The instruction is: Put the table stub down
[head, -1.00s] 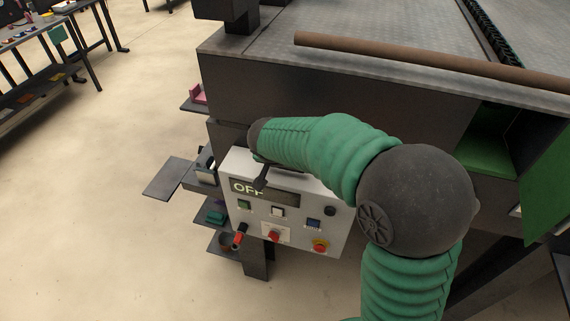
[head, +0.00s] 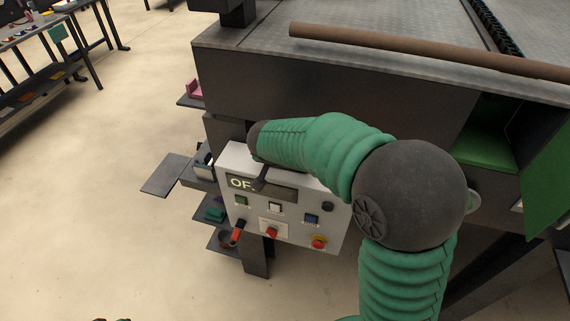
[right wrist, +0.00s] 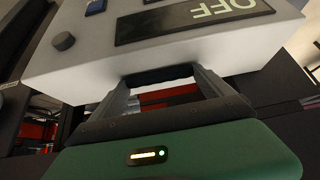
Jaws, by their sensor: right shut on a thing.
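My right gripper (head: 260,180) hangs at the end of the green arm, just over the top edge of the control box. In the right wrist view my right gripper (right wrist: 160,76) has its two fingers apart with a dark bar (right wrist: 157,75) across between them. It is shut on this bar, close to the face of the box. I cannot tell from its look whether the bar is the table stub.
The light grey control box (head: 285,232) shows an OFF display, buttons and a red knob. A dark metal table (head: 300,95) stands behind it, with a long brown bar (head: 420,50) on top. Small side shelves (head: 168,175) stick out at left.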

